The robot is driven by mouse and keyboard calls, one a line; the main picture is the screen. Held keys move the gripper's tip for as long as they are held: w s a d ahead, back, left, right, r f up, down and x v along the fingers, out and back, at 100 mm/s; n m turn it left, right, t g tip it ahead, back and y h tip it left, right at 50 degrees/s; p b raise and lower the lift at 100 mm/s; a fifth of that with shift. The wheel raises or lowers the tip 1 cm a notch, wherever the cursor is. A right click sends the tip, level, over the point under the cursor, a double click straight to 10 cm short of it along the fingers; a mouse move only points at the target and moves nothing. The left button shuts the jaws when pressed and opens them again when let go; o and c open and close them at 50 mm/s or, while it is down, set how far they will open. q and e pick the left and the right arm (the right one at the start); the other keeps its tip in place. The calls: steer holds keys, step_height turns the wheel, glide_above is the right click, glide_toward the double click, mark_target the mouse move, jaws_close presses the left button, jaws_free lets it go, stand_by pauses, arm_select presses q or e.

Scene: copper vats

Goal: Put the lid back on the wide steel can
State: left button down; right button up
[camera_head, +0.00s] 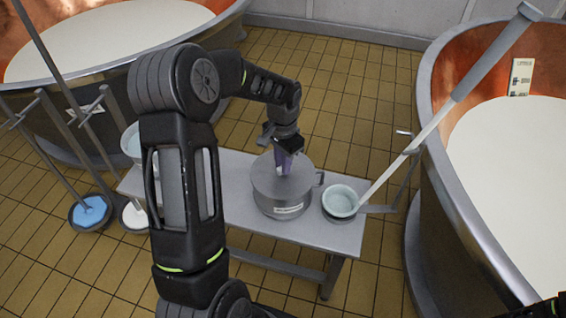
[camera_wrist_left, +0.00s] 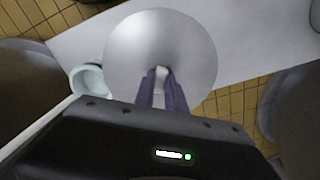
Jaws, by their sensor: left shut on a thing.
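The wide steel can (camera_head: 281,203) stands upright on the bench, with a side handle and a white label on its front. The round steel lid (camera_head: 268,178) lies level over the can's mouth; it also fills the upper middle of the left wrist view (camera_wrist_left: 130,50). I cannot tell whether its rim touches the can all round. My left gripper (camera_head: 285,167) points down from above, its purple fingers shut on the lid's pale knob, also in the left wrist view (camera_wrist_left: 162,85). The can's opening is hidden.
The grey bench (camera_head: 310,233) has bare room in front of the can.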

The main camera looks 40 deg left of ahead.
arm_select(q)
steer(key=c, duration=0.8)
jaws_free()
steer(key=shift+r, duration=0.1)
steer(key=shift+r+p, duration=2.55)
steer(key=shift+r, duration=0.9)
steer(key=shift+c, duration=0.6)
jaws_close()
